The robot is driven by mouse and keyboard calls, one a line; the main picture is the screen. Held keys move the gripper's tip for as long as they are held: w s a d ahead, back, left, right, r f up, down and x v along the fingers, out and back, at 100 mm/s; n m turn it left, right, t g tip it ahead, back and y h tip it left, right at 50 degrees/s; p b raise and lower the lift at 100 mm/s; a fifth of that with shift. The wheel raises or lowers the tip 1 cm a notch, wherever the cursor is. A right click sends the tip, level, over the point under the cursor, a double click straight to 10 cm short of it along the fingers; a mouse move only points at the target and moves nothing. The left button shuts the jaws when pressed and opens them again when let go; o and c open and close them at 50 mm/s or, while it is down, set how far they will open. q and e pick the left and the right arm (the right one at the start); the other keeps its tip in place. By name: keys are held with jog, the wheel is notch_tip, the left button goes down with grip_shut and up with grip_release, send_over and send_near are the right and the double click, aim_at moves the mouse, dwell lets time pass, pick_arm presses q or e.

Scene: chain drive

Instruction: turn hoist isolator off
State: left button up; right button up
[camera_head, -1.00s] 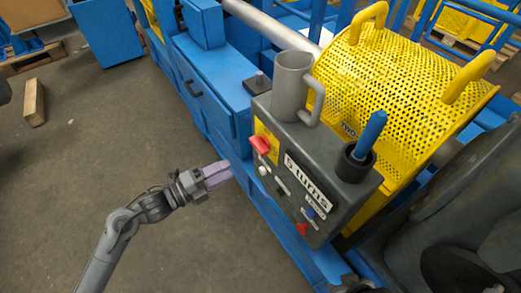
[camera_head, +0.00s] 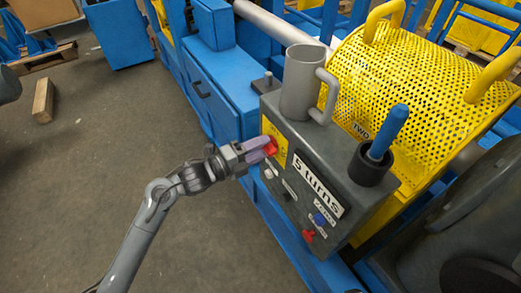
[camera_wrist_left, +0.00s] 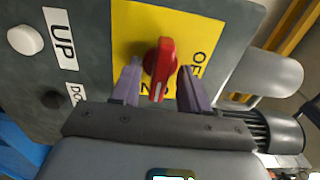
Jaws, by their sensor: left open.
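The hoist isolator is a red rotary knob (camera_wrist_left: 159,66) on a yellow plate (camera_wrist_left: 137,25) on the side of the grey control box (camera_head: 335,200). In the left wrist view its grip lies nearly upright, with a white mark at the lower end by a partly hidden label that looks like ON. The OFF label (camera_wrist_left: 197,64) is to the right. My left gripper (camera_head: 268,147) is open, with one lilac finger on each side of the knob; I cannot tell whether they touch it. In the head view the fingers partly cover the knob. My right gripper is not in view.
A white UP button (camera_wrist_left: 25,40) and a dark button (camera_wrist_left: 52,99) sit beside the plate. A grey mug (camera_head: 299,85) and a blue-handled tool in a dark cup (camera_head: 372,166) stand on the box. A yellow perforated guard (camera_head: 410,85) is behind.

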pick_arm(q)
jog(key=shift+w+d, duration=0.1)
grip_shut()
dwell(0.3)
jog(key=shift+n+p, duration=8.95)
jog(key=shift+n, duration=0.05)
